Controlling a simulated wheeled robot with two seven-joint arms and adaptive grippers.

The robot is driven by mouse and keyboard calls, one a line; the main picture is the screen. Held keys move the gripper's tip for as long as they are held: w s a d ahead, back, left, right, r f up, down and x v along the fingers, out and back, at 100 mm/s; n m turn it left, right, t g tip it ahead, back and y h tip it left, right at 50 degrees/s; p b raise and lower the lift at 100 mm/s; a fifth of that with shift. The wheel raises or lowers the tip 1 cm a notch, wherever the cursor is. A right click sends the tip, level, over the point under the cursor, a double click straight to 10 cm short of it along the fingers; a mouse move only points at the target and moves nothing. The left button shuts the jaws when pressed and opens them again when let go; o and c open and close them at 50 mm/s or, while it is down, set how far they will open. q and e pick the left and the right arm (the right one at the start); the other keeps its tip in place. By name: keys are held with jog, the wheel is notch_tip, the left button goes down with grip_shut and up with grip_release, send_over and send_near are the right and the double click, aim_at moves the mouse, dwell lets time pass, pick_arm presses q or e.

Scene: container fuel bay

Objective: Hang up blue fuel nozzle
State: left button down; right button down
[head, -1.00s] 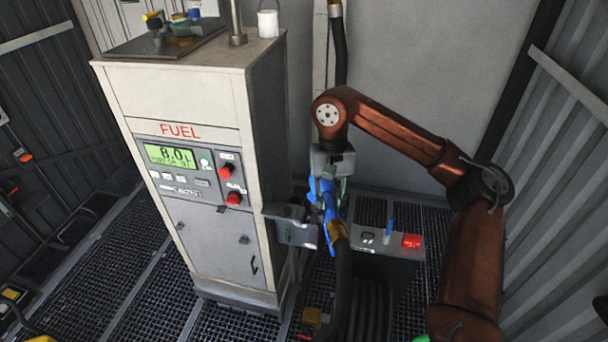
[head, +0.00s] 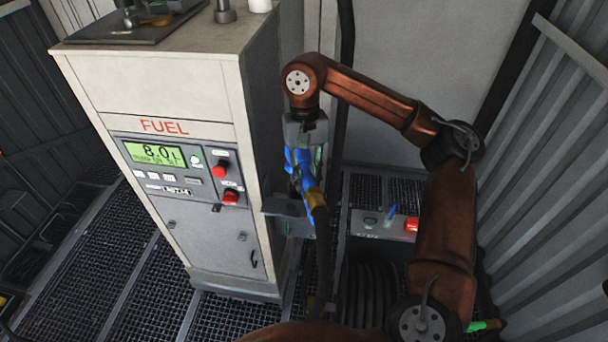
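The blue fuel nozzle (head: 302,170) hangs below my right gripper (head: 303,152), beside the right side of the fuel pump (head: 185,90). My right gripper is shut on the nozzle's upper part, and its fingers are partly hidden. A brass-coloured fitting (head: 317,199) joins the nozzle's lower end to the black hose (head: 324,255). A grey holster bracket (head: 283,207) sticks out from the pump's right side, just beside and behind the nozzle's lower part. Whether the nozzle touches the bracket cannot be told. My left gripper is not in view.
A grey box with a red button (head: 411,224) and a small blue item (head: 391,213) stands right of the nozzle, with coiled hose (head: 368,295) below. A corrugated wall (head: 545,180) closes the right side. Open grating (head: 90,300) lies at front left.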

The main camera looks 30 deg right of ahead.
jog(key=shift+s+d+f, duration=0.15)
jog(key=shift+f, duration=0.15)
jog(key=shift+d+f+b, duration=0.1)
jog(key=shift+f+b, duration=0.3)
jog(key=shift+w+f+b, duration=0.2)
jog(key=shift+f+b, duration=0.1)
jog(key=shift+f, duration=0.15)
jog(key=shift+w+f, duration=0.1)
jog(key=shift+f, duration=0.3)
jog(key=shift+s+f+b, duration=0.2)
jog(key=shift+f+b, duration=0.45)
jog(key=shift+b, duration=0.15)
jog(key=shift+r, duration=0.15)
jog(key=shift+w+f, duration=0.15)
jog(key=shift+f, duration=0.2)
pick_arm(q)
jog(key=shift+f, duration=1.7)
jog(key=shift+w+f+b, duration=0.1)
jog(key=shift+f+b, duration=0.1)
jog(key=shift+b, duration=0.1)
pick_arm(e)
jog(key=shift+f, duration=0.4)
